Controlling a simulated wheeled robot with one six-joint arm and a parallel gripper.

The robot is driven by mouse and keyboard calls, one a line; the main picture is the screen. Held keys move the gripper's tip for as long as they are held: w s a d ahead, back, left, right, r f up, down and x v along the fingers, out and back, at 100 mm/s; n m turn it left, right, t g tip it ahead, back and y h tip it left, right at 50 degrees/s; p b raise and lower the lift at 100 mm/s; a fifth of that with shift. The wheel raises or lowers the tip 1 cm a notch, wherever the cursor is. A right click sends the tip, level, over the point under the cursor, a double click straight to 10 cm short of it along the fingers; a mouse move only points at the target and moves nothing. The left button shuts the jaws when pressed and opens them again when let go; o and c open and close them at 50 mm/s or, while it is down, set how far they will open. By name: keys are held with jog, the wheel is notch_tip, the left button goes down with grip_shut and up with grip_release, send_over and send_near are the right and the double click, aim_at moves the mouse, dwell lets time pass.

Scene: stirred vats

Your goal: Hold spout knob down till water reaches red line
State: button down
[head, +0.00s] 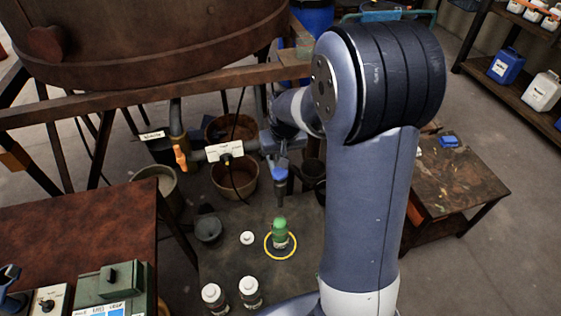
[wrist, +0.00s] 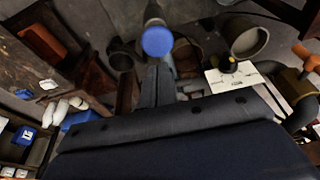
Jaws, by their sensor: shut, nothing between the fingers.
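A blue round knob (wrist: 157,42) shows in the wrist view, just beyond my fingertips; I cannot tell whether they touch it. In the head view, the blue spout knob (head: 279,174) sits at the end of a grey pipe, with a dark nozzle below it. My gripper (wrist: 158,70) is shut and empty; in the head view my arm partly hides it. A green bottle (head: 280,236) stands upright below the nozzle, inside a yellow ring (head: 267,254). No red line or water level can be made out.
A large brown vat (head: 150,45) stands above. White-capped bottles (head: 249,290) and a small grey pot (head: 208,229) share the low table. A side table (head: 455,190) stands right.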

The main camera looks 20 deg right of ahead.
jog(key=v, duration=0.8)
jog(key=shift+b, duration=0.4)
jog(key=shift+w, duration=0.15)
send_over(281, 174)
jog(key=w, duration=0.1)
notch_tip(281, 174, down, 9)
jog(key=shift+r, duration=0.2)
jog(key=v, duration=0.6)
jog(key=shift+w, duration=0.3)
